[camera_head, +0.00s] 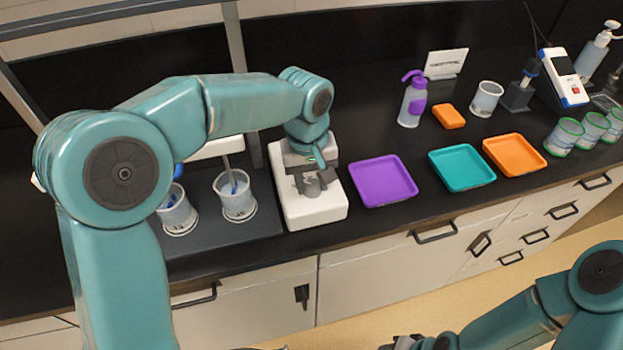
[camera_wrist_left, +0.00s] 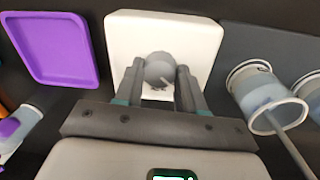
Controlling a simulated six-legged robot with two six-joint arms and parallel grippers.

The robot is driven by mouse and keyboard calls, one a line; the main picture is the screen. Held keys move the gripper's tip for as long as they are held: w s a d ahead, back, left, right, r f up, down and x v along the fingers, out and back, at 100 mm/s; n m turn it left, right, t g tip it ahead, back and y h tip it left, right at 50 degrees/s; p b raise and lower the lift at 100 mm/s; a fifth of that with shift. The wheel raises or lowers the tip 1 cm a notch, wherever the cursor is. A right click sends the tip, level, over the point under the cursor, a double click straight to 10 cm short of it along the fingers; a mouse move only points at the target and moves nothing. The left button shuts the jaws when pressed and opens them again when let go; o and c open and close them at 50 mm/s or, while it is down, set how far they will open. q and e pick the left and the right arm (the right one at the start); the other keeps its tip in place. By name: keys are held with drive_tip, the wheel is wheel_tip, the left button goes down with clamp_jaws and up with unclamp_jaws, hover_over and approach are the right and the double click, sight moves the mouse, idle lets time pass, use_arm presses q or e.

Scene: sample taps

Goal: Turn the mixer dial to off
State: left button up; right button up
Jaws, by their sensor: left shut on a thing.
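The mixer is a white box (camera_head: 317,211) on the black bench, left of the purple tray. Its round grey dial (camera_head: 312,187) sits on its top, partly hidden by my gripper. In the left wrist view the dial (camera_wrist_left: 159,70) has a light pointer mark on its face, aimed toward the lower right. My left gripper (camera_head: 311,183) reaches down over the box, and its two fingers (camera_wrist_left: 159,88) are shut on the dial from both sides. My right arm shows at the lower right, with only part of its gripper (camera_head: 415,342) at the bottom edge, away from the bench.
Purple (camera_head: 383,181), teal (camera_head: 462,168) and orange (camera_head: 514,155) trays lie to the right. Beakers with stirring rods (camera_head: 235,195) stand close on the left. A purple-capped bottle (camera_head: 412,100), an orange block (camera_head: 449,116) and several jars stand farther right.

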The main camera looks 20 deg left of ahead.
sight(307, 185)
use_arm(q)
drive_tip(key=shift+w+r, duration=0.1)
idle(0.3)
drive_tip(key=o, duration=1)
drive_tip(key=shift+o, duration=0.2)
wheel_tip(307, 185, up, 16)
drive_tip(key=p, duration=0.1)
drive_tip(key=shift+s+a+p, duration=0.3)
drive_tip(key=shift+a+p, duration=0.05)
drive_tip(key=shift+a, duration=0.1)
